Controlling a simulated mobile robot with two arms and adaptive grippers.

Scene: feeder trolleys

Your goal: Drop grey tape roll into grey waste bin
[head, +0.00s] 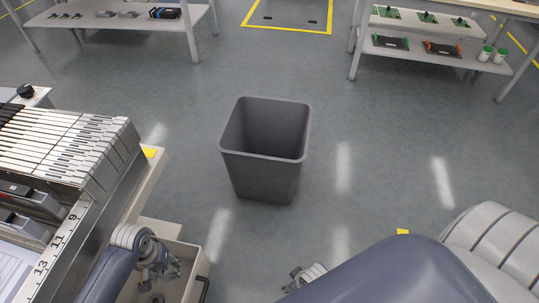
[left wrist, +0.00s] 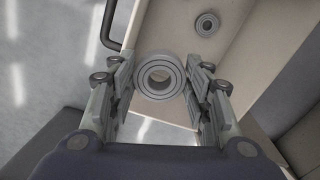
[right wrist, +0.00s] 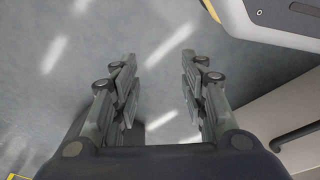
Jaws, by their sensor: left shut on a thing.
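The grey waste bin (head: 265,180) stands upright and open-topped on the floor in the middle of the head view; its visible inside looks empty. A grey tape roll (left wrist: 160,76) is between the fingers of my left gripper (left wrist: 161,72), which is shut on it, above a pale open drawer (left wrist: 228,58). In the head view my left gripper (head: 158,276) is at lower left, left of and nearer than the bin, with the roll mostly hidden. My right gripper (right wrist: 158,62) is open and empty over the floor; its tip shows at bottom centre in the head view (head: 300,279).
Another grey roll (left wrist: 207,25) lies in the drawer, which has a dark handle (left wrist: 109,25). A feeder trolley (head: 120,170) stands at left. Shelved tables (head: 125,20) and (head: 430,53) stand at the back. The floor around the bin is clear.

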